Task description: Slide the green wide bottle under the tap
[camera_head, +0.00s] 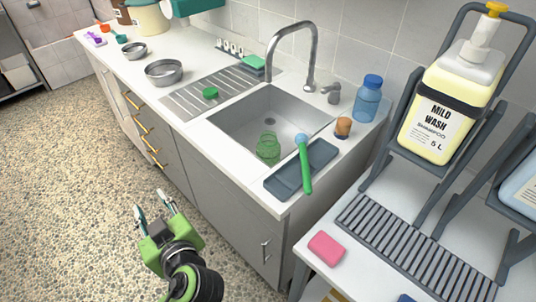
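The green wide bottle (268,148) is see-through and stands in the sink basin (245,115), near its front wall. The tap (295,27) is a tall curved metal spout behind the basin; its outlet is farther back than the bottle, to its upper right in the picture. My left gripper (152,207) is in front of the counter, over the floor, to the lower left of the bottle and well apart from it. Its two fingers are spread with nothing between them. My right gripper is not in view.
A grey tray (283,180) with a green-handled brush (306,172) lies right of the basin. A blue bottle (368,103) and an orange-brown item (343,127) stand behind it. A ribbed drainboard with a green puck (210,93) and metal bowls (164,72) are left. A shampoo jug (447,110) stands right.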

